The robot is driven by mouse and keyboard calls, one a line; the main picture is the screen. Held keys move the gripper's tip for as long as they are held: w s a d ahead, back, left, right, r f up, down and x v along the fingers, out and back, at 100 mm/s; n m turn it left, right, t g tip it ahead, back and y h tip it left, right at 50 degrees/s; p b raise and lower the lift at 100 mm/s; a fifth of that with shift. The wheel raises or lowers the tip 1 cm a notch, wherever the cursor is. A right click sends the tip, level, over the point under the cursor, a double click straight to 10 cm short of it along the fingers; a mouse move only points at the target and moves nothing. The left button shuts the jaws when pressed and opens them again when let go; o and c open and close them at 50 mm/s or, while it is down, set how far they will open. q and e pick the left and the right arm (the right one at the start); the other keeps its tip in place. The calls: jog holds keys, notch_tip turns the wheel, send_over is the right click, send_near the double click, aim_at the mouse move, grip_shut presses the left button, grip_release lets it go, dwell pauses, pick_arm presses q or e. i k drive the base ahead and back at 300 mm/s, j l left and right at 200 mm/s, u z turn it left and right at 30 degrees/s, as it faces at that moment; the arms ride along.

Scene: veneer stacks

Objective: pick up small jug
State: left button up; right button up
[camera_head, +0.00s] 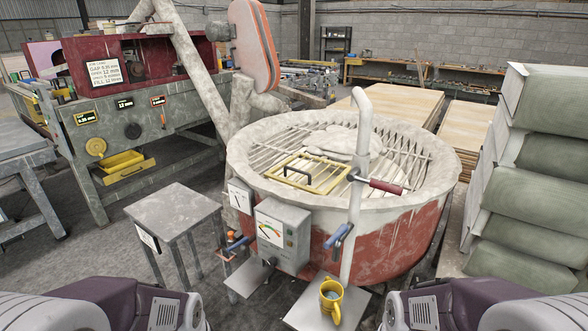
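A small yellow jug (331,299) with a handle stands upright on a light grey metal plate (300,318) at the bottom centre of the head view. Its open top faces up and shows a dark grey inside. The plate sits at the foot of a pale upright pipe, in front of a large round vat. Purple and grey parts of my two arms show at the bottom left and bottom right, on either side of the jug and apart from it. The fingers of both grippers are outside the picture.
The vat (340,232), red below and crusted pale above, has a grated top and stands just behind the jug. A grey control box (282,236) is on its front. A small metal table (172,210) stands left. Stacked grey-green bundles (535,185) stand right.

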aim_at(332, 292)
jog(key=z, duration=2.55)
jog(key=u, duration=2.15)
jog(key=i+j+z, duration=0.2)
jog(key=i+j, duration=0.3)
